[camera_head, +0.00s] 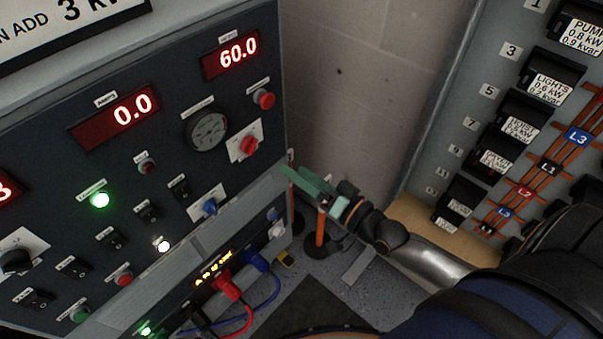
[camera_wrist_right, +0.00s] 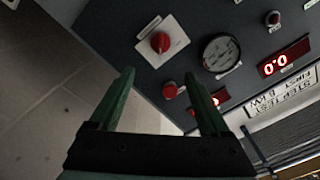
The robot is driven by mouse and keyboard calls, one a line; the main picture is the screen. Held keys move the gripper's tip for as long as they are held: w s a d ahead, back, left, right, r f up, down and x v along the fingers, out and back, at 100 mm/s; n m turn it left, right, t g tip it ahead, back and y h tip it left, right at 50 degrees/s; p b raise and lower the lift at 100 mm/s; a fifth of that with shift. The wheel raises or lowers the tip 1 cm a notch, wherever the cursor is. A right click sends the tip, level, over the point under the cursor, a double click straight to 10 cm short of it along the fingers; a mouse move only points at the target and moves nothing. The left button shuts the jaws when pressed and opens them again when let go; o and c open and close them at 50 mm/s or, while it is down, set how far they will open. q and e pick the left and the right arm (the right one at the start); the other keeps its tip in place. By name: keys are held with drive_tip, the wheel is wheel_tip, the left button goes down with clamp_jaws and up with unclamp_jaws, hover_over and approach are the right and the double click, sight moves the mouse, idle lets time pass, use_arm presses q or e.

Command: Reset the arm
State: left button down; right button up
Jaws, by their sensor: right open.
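My right gripper (camera_head: 294,172) is open and empty in the head view, its green fingers pointing left toward the right edge of the dark control panel (camera_head: 60,165). In the right wrist view, the open gripper (camera_wrist_right: 159,74) has a red button (camera_wrist_right: 170,90) showing between its fingers. A red rotary knob (camera_wrist_right: 160,42) on a white plate lies beyond the fingertips. Both controls also show in the head view, the red button (camera_head: 264,98) above the red knob (camera_head: 249,145). The fingers appear apart from both. My left gripper is not in view.
The panel carries a round gauge (camera_head: 208,131), a display reading 60.0 (camera_head: 236,54) and one reading 0.0 (camera_head: 115,116). Red and blue plugs (camera_head: 224,284) with cables sit low on it. A breaker panel (camera_head: 477,75) stands at right. An orange post (camera_head: 320,228) stands below my gripper.

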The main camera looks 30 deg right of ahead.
idle(0.3)
drive_tip(key=s+a+f+n+g+h, duration=0.2)
drive_tip(key=s+f+n+g, duration=0.1)
drive_tip(key=s+f, duration=0.4)
drive_tip(key=s+a+f+n+g+h, duration=0.2)
drive_tip(key=s+f+n+g, duration=0.2)
drive_tip(key=f, duration=0.9)
drive_tip(key=s, duration=0.3)
drive_tip(key=shift+s+g, duration=0.2)
drive_tip(key=shift+g, duration=0.2)
